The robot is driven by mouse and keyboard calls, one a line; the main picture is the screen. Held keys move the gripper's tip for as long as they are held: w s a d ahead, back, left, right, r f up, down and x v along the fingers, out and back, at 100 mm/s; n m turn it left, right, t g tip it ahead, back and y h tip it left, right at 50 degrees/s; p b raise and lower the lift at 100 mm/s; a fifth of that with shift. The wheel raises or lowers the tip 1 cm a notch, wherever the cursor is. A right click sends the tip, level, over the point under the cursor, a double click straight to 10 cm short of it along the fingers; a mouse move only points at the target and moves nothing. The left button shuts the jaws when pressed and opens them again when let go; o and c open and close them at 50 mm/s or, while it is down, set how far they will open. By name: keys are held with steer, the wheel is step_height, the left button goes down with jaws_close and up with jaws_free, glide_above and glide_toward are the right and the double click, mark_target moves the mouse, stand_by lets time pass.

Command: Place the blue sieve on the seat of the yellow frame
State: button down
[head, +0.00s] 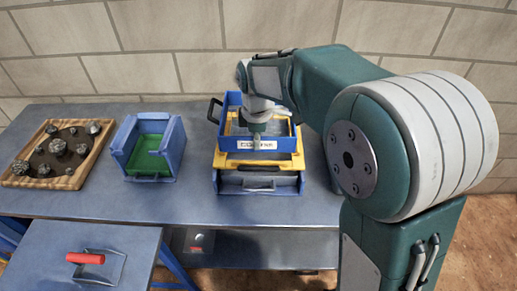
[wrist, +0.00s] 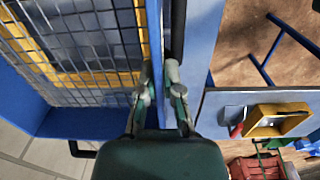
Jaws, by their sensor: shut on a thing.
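The blue sieve (head: 288,143) is a square blue-walled tray with a wire mesh floor, a "COARSE" label in front and a black handle at its left. My gripper (head: 256,137) reaches down onto its front side. In the wrist view my gripper (wrist: 160,78) is shut on the sieve's blue wall (wrist: 153,40), and the mesh (wrist: 75,45) shows at the left. The yellow frame (head: 223,160) is directly below the sieve, and its yellow bars (wrist: 100,80) show through the mesh. The sieve hides most of the seat. I cannot tell whether they touch.
Left on the bench are a blue box with a green inside (head: 150,147) and a wooden tray of rocks (head: 95,160). A red-handled tool (head: 86,258) lies front left. A block wall (head: 150,75) stands behind.

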steer(key=w+f, duration=0.1)
steer(key=f, duration=0.1)
steer(key=w+f, duration=0.2)
steer(key=shift+w+d+f, duration=0.15)
steer(key=shift+w, duration=0.1)
steer(key=shift+w+f, duration=0.2)
steer(key=shift+f, duration=1.45)
steer(key=shift+f, duration=0.15)
steer(key=c, duration=0.8)
jaws_free()
